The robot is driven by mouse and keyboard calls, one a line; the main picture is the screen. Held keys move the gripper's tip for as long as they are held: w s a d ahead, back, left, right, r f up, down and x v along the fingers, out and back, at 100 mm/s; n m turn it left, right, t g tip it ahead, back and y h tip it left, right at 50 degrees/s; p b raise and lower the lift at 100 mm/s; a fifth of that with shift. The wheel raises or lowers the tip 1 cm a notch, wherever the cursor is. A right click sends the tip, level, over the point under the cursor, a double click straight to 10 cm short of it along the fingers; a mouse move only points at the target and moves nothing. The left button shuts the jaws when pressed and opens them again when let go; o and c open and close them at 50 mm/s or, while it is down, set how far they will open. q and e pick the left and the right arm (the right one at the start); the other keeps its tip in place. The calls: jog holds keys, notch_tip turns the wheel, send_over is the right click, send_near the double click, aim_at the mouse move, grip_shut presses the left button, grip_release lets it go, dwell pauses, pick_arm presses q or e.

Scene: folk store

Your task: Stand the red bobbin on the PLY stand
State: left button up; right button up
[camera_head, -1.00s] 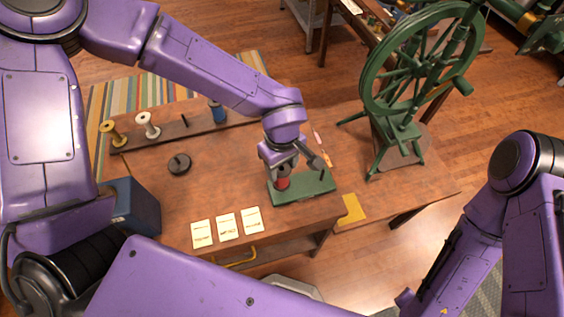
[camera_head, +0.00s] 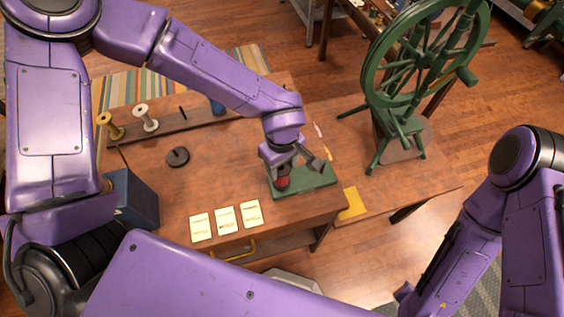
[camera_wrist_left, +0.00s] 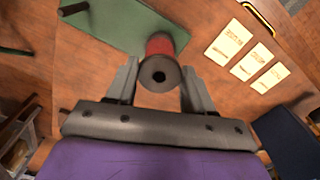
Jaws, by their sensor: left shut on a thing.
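The red bobbin (camera_head: 282,183) is upright between the fingers of my left gripper (camera_head: 284,170), over the left end of a green board-like stand (camera_head: 316,186). In the left wrist view the bobbin (camera_wrist_left: 160,75) shows its dark top flange with a centre hole, between the two grey fingers (camera_wrist_left: 158,90). The green stand (camera_wrist_left: 125,25) lies beneath it, with a dark peg (camera_wrist_left: 73,8) at its other end. The bobbin's underside is hidden, so I cannot tell whether it touches the stand. No PLY lettering is readable. My right gripper is out of view.
A dark rail (camera_head: 165,132) holds a yellow bobbin (camera_head: 110,126), a white bobbin (camera_head: 146,120) and a blue one (camera_head: 217,106). A dark disc with a peg (camera_head: 178,156), cards (camera_head: 225,219) and a blue box (camera_head: 136,203) are nearby. A green spinning wheel (camera_head: 420,60) stands right.

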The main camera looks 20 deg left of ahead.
pick_arm(q)
jog(key=o, duration=0.8)
jog(key=shift+o, duration=0.2)
notch_tip(320, 180, up, 10)
jog(key=shift+r, duration=0.25)
jog(key=shift+r, duration=0.1)
